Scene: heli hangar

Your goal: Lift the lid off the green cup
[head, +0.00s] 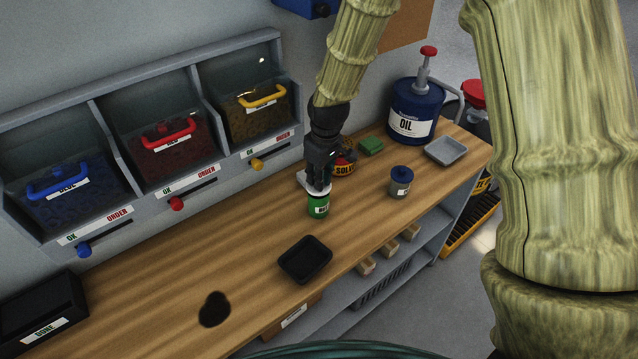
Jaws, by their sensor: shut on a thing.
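The green cup (318,207) stands upright on the wooden bench, near its middle, with a pale label on its front. A white lid (304,180) shows at the top of the cup, partly hidden by my gripper. My gripper (319,187) points down from above, directly over the cup, and is shut on the lid. I cannot tell whether there is a gap between lid and cup.
A black tray (305,260) lies in front of the cup. A grey-blue can (400,182) stands to the right. A yellow-and-red solder tin (345,163) is close behind my gripper. A blue oil can (414,110), green block (371,146) and grey tray (446,150) are farther right.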

